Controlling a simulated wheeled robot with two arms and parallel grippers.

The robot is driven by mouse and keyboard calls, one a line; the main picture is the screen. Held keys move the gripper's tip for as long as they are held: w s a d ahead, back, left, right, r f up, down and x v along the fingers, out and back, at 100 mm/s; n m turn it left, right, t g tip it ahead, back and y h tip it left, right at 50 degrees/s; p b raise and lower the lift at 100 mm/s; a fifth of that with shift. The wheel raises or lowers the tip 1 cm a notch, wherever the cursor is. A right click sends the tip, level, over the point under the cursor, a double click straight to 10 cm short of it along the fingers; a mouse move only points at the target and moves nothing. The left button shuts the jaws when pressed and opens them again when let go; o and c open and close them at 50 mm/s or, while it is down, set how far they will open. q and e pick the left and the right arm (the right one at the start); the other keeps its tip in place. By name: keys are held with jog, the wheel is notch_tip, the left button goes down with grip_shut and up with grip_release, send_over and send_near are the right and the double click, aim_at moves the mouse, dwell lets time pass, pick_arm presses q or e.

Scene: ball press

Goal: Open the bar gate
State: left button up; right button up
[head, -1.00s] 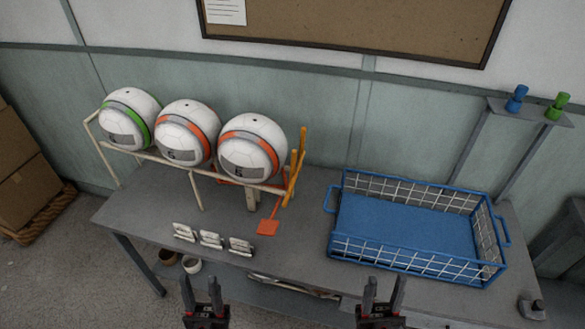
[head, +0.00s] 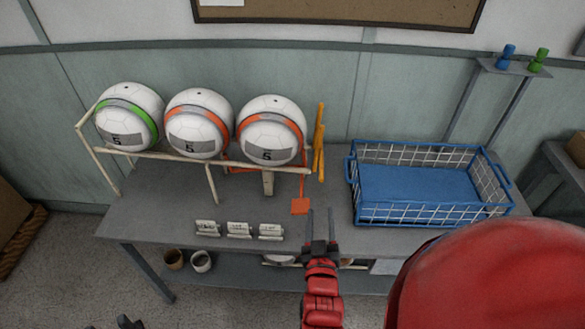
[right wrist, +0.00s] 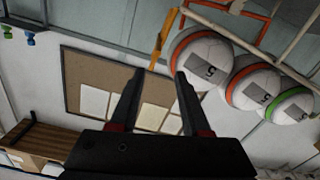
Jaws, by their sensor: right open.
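The bar gate (head: 319,142) is a set of upright yellow-orange bars at the right end of the cream ball rack (head: 212,190). It also shows in the right wrist view (right wrist: 161,38), above the fingers. My right gripper (head: 322,212) is open and empty, over the table's front part. It is nearer than the gate and apart from it; its open fingers also show in the right wrist view (right wrist: 158,86). Three white balls sit in a row on the rack; the rightmost ball (head: 271,133), orange-banded, is beside the gate. Only dark tips of my left gripper (head: 122,323) show at the bottom edge.
An orange paddle-shaped plate (head: 300,206) lies below the gate. A blue wire basket (head: 430,212) stands to the right on the grey table (head: 165,195). Several small white cards (head: 238,230) stand along the front. A blue and a green knob (head: 539,60) sit on a stand.

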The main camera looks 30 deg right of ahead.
aim_at(322, 165)
jog(key=p+x, duration=0.1)
jog(key=x, duration=1.6)
jog(key=shift+w+d, duration=0.15)
jog(key=shift+d, duration=0.05)
grip_shut()
dwell(0.9)
